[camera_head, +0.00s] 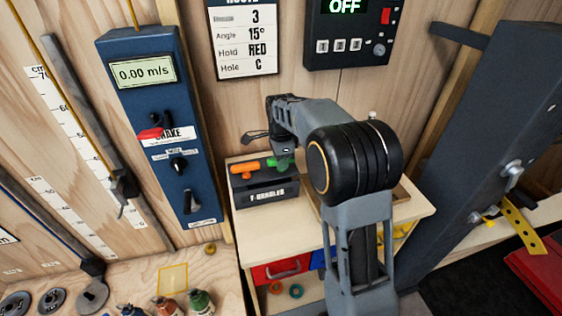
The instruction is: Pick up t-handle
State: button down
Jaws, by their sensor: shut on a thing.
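A black box labelled "T-HANDLES" (266,196) stands on the small wooden cabinet. An orange t-handle (246,167) sits at the left of its top. A green t-handle (281,164) is at the right of the box top, partly covered by my gripper. My gripper (284,151) points down over the box and is shut on the green t-handle. The fingertips are small and partly hidden by my own arm. I cannot tell whether the green t-handle is lifted clear of the box.
A blue panel (158,120) with a speed display stands close to the left of the box. A control unit reading "OFF" (352,30) hangs on the wall above. A dark angled beam (495,140) stands at right.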

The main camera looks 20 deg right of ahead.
notch_tip(320, 180, up, 18)
jog(key=p, duration=0.1)
dwell(0.6)
jog(key=c, duration=1.4)
grip_release()
grip_shut()
